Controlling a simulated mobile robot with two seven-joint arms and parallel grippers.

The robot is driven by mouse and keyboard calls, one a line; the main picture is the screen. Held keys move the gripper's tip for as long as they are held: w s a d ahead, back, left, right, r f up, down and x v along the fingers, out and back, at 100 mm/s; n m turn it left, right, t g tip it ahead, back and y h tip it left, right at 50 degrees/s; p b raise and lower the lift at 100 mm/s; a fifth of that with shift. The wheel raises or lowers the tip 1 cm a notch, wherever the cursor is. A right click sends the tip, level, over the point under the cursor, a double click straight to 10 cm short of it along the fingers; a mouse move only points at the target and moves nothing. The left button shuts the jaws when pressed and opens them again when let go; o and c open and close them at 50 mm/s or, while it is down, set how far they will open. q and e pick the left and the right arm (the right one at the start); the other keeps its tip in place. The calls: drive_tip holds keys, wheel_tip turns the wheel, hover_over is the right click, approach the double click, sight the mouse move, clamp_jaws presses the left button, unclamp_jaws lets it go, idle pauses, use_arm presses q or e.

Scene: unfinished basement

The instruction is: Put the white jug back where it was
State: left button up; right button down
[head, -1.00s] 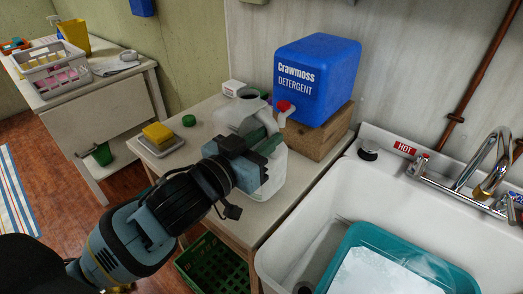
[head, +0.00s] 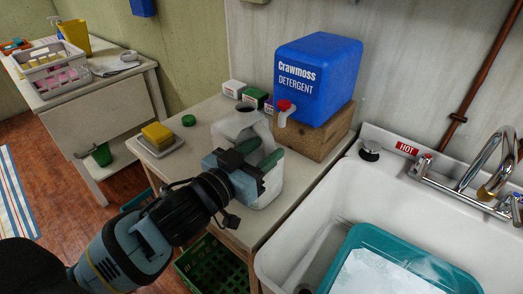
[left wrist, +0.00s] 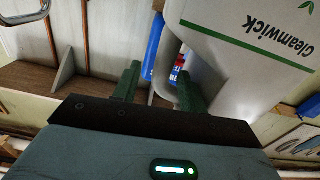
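The white jug (head: 262,190) is upright at the wooden side table, left of the sink, with its dark round mouth uncapped. It also shows large in the left wrist view (left wrist: 245,45), with its "Cleamwick" label upside down. My left gripper (head: 255,163) is shut on the jug's handle; in the left wrist view its fingers (left wrist: 160,88) stand on either side of the handle. The gripper hides part of the jug. I cannot tell whether the jug's base touches the tabletop. My right gripper is not in view.
The blue detergent container (head: 325,75) with a red tap stands on a wooden block (head: 315,140) close behind the jug. Small boxes (head: 234,88), a green cap (head: 188,120) and a yellow sponge (head: 157,133) share the table (head: 205,155). The sink (head: 295,220) holds a teal basin (head: 345,250).

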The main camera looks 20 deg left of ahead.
use_arm(q)
drive_tip(key=shift+r, duration=0.1)
drive_tip(key=p+v, duration=0.4)
drive_tip(key=v, duration=0.8)
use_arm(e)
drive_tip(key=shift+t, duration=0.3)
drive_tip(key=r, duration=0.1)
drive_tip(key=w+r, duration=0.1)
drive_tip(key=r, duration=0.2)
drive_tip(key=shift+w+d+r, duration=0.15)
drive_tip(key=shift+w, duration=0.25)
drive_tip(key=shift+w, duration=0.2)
